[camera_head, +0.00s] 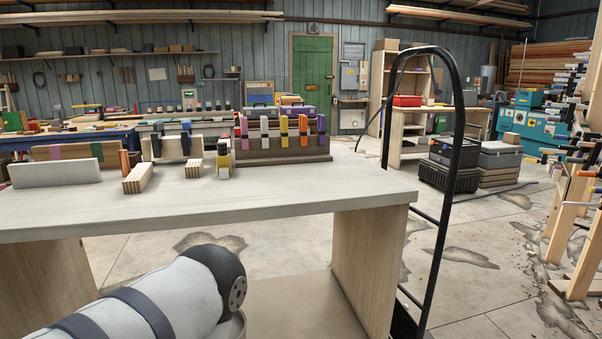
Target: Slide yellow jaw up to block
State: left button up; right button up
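A small yellow-and-dark clamp piece (223,158), which looks like the yellow jaw, stands on the white-topped workbench (300,194) near its middle. A short striped wooden block (194,168) lies just left of it, with a gap between them. A longer striped wooden block (138,179) lies further left; I cannot tell which block is meant. Another yellow clamp (284,125) hangs in the row on the wooden rack behind. A white-and-black link of my arm reaches in at the lower left, in front of the bench. Neither of my grippers is in view.
A pale board (56,173) stands on edge at the bench's left. A wooden clamp rack (283,148) with several coloured clamps stands along the back edge. A black tubular hoop (453,150) rises by the bench's right end. The front bench top is clear.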

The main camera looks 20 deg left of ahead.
aim_at(223, 157)
jog(key=u, duration=1.2)
jog(key=i+j+z, duration=0.35)
jog(key=i+l, duration=0.05)
jog(key=l, duration=0.05)
